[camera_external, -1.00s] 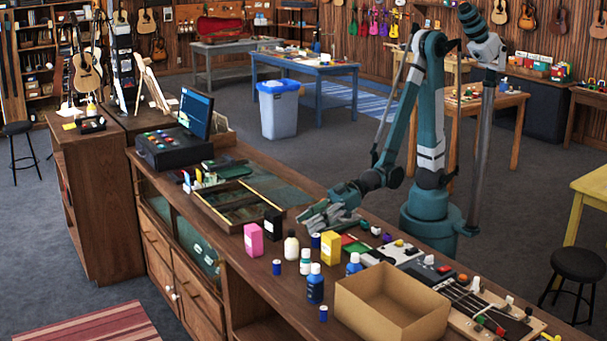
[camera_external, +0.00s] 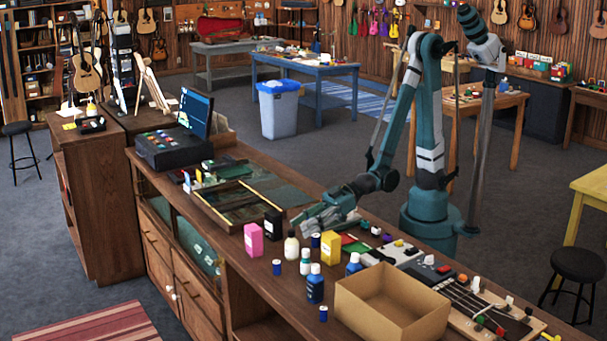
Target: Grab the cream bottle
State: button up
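The cream bottle (camera_external: 291,247) with a dark cap stands upright on the wooden counter, between the black box (camera_external: 273,225) and a white bottle with a teal cap (camera_external: 306,262). My gripper (camera_external: 308,222) is low over the counter, just behind the cream bottle and apart from it in the picture. Its fingers point left, toward the black box. It is small and seen from the side, so I cannot tell how far its fingers are spread. I see nothing held in it.
A pink box (camera_external: 253,240), a yellow box (camera_external: 331,248), blue bottles (camera_external: 315,288) and small blue cylinders (camera_external: 277,267) crowd around the bottle. An open cardboard box (camera_external: 392,310) stands to the right. A shallow divided tray (camera_external: 236,205) lies to the left.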

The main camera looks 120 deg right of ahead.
aim_at(292, 231)
jog(key=shift+w, duration=0.15)
jog(key=shift+b+x, duration=0.4)
jog(key=shift+x, duration=2.05)
jog(key=shift+c, duration=0.7)
grip_shut()
